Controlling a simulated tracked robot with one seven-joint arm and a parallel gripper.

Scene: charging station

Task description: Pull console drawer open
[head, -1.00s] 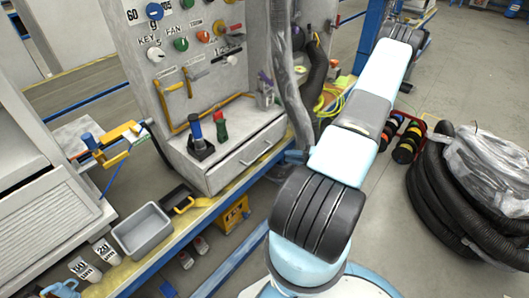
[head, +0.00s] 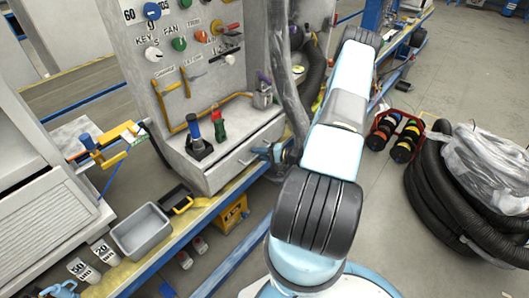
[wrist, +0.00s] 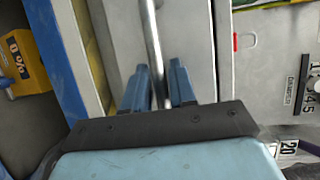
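The console drawer (head: 232,170) is a grey front low on the console, and it looks shut. Its metal bar handle (head: 245,158) runs along the front. In the wrist view the handle (wrist: 154,45) comes down between my two blue fingers over the drawer's grey front (wrist: 190,30). My gripper (wrist: 157,88) is open, with one finger on each side of the bar and a narrow gap showing. In the head view my gripper (head: 275,154) is at the right end of the drawer, partly hidden by my arm.
The console panel (head: 165,75) has coloured knobs. A black-based joystick (head: 198,145) stands on the ledge above the drawer. A grey bin (head: 141,231) and a yellow-handled black tool (head: 176,198) lie on the bench. A dark hose and grey pipe hang close to my arm.

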